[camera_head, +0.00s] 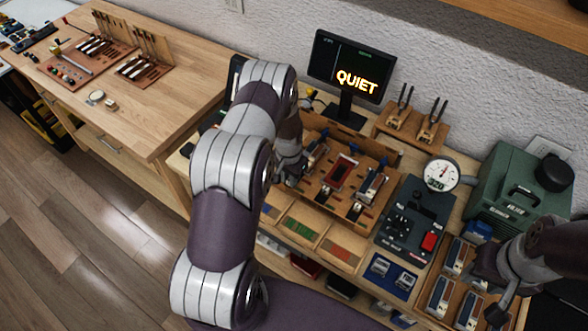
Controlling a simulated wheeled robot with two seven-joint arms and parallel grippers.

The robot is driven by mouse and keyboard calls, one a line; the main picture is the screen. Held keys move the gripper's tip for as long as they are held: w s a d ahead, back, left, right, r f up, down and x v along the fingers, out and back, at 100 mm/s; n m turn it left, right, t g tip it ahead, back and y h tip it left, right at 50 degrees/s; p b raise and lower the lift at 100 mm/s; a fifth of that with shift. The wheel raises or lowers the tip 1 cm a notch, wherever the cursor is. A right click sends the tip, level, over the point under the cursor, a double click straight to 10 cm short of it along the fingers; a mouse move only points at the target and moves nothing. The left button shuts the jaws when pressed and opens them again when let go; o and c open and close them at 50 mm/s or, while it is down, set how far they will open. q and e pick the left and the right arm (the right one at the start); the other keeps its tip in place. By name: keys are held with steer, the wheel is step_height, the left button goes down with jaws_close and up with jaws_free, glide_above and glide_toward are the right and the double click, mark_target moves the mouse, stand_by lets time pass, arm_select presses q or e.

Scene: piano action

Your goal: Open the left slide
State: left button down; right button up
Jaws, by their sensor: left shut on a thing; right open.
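A wooden fixture (345,208) on the bench holds three slide units side by side. The left slide (314,157) is at its left end, partly covered by my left arm. The middle unit has a dark red panel (339,176) and the right one is metallic (371,188). My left gripper (291,177) is at the front of the left slide and shut on a part of it; the grip itself is small and mostly hidden. How far the slide stands open cannot be told. My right gripper (506,303) is open, over the tray at the lower right.
A monitor (350,68) behind the fixture reads "QUIET". A dial gauge (441,174), a dark control box (413,222) and a green machine (520,185) stand to the right. Bins of coloured pieces (300,232) lie in front. A tray (452,290) of metallic units is lower right.

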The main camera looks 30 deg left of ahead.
arm_select(q)
steer(key=c, duration=1)
jaws_free()
steer(key=shift+s, duration=0.15)
steer(key=shift+s+r, duration=0.1)
steer(key=shift+s, duration=0.05)
steer(key=shift+r, duration=0.1)
step_height(320, 180, up, 12)
steer(key=b, duration=0.3)
steer(key=shift+r+b, duration=0.25)
steer(key=shift+b, duration=0.15)
